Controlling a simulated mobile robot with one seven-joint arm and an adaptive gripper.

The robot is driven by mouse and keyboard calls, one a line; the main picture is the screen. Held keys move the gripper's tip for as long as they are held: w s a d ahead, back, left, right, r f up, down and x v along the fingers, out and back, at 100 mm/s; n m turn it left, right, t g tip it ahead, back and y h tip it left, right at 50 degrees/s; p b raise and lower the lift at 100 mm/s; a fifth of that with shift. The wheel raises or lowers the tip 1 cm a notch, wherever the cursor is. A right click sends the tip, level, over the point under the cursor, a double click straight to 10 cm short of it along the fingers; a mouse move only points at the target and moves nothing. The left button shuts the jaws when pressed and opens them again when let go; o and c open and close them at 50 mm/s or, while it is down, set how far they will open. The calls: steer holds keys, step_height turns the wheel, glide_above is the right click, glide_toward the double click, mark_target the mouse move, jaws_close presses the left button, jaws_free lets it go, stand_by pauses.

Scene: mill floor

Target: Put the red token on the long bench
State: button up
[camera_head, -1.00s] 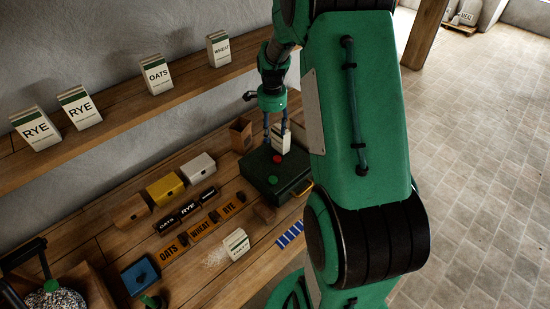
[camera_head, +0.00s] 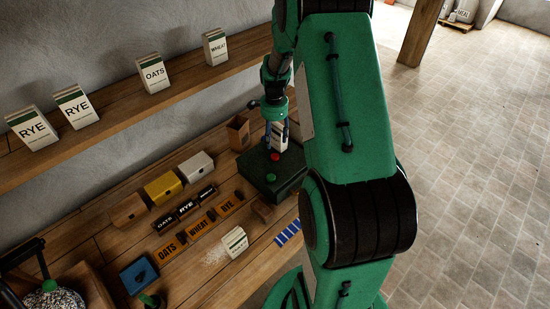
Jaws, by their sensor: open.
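The red token (camera_head: 275,156) lies on top of the dark green case (camera_head: 265,190), which stands on the long bench (camera_head: 195,290). It looks like a small round red piece. My gripper (camera_head: 278,143) is open, with its fingers pointing down over the back part of the case, just behind and above the token. A white packet (camera_head: 280,136) shows between or behind the fingers; I cannot tell whether they touch it. My arm covers the right side of the case.
A green round piece (camera_head: 271,178) lies on the case in front of the red one. A brown open box (camera_head: 238,132) stands left of the gripper. Labelled plates (camera_head: 200,229), a white packet (camera_head: 235,242) and blue strips (camera_head: 288,232) lie on the bench. A shelf (camera_head: 120,115) runs above.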

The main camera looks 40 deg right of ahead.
glide_above(275, 156)
steer(key=shift+a+f, duration=0.15)
steer(key=shift+f, duration=2.35)
steer(key=shift+f, duration=0.1)
steer(key=shift+d+f, duration=0.2)
steer(key=shift+f, duration=2.3)
steer(key=c, duration=0.9)
steer(key=shift+r, duration=0.1)
steer(key=shift+c, duration=0.2)
